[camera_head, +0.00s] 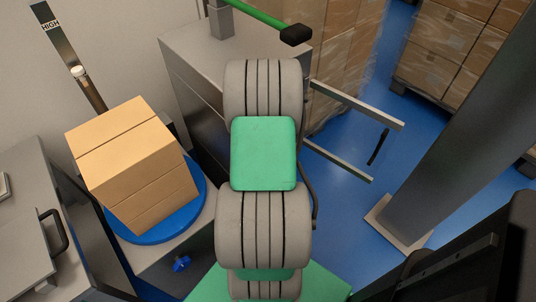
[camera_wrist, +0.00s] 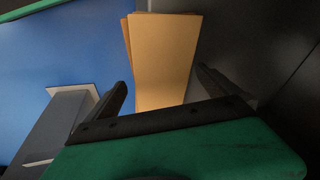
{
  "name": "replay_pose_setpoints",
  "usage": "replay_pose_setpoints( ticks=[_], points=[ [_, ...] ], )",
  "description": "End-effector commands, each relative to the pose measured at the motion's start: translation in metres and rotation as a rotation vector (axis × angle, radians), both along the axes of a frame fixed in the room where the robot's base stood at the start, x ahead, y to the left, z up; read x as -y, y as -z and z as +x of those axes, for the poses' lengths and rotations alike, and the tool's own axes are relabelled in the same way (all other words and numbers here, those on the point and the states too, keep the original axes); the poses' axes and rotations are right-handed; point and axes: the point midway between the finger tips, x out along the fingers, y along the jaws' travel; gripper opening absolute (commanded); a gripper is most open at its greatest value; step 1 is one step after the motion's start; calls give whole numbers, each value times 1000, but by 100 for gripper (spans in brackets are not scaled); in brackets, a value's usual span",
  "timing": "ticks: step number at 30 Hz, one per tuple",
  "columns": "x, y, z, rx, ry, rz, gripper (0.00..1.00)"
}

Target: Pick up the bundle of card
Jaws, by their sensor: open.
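A tan bundle of card (camera_wrist: 163,50), made of flat layers with a stepped left edge, shows in the wrist view. It lies ahead of my gripper (camera_wrist: 161,86), in line with the space between the two dark fingers. The fingers are open and apart, one on each side of the bundle's lower end in the picture. I cannot tell how deep the bundle sits between them, and I see no finger touching it. In the head view my arm covers the middle, and neither my gripper nor this bundle can be made out there.
A cardboard box (camera_head: 133,165) stands on a blue round plate (camera_head: 199,205) at the left. A grey cabinet (camera_head: 190,75) with two metal bars (camera_head: 355,103) is behind my arm. A dark post (camera_head: 450,130) rises at the right.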

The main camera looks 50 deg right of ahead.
Motion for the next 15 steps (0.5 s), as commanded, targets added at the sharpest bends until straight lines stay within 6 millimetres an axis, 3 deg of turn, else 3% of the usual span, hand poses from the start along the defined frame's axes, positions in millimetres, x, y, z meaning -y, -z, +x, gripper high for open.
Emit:
replay_pose_setpoints(
  ticks=[2, 15],
  points=[
    [0, 0, 0, 0, 0, 0, 98],
    [0, -1, 0, 0, -1, 0, 62]
  ],
)
